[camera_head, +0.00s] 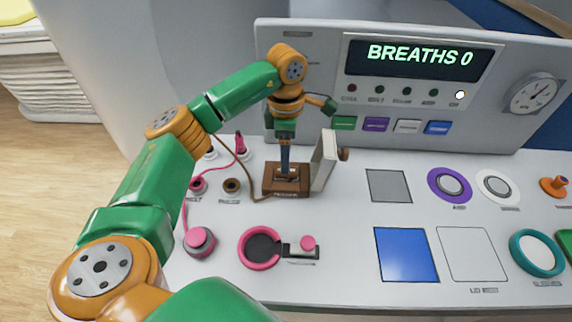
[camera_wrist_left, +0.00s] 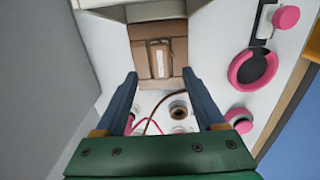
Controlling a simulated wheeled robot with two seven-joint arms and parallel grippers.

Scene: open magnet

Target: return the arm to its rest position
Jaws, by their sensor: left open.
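My left arm (camera_head: 150,185) reaches in from the left, green and orange. Its left gripper (camera_head: 285,160) points down over a small brown box (camera_head: 272,190) on the white console. In the left wrist view the two dark fingers of the left gripper (camera_wrist_left: 160,73) are spread apart with nothing between them. The brown box (camera_wrist_left: 140,62) lies beyond the fingertips, with a lighter block in its middle. A white upright flap (camera_head: 325,158) with a brown knob (camera_head: 344,154) stands just right of the gripper. My right gripper is not in view.
A back panel has a display (camera_head: 420,58) reading BREATHS 0, a gauge (camera_head: 533,94) and coloured buttons. On the console are a pink ring (camera_head: 243,249), a pink knob (camera_head: 200,241), a blue pad (camera_head: 405,254), a purple ring (camera_head: 436,185) and a teal ring (camera_head: 517,252). Cables run left of the box.

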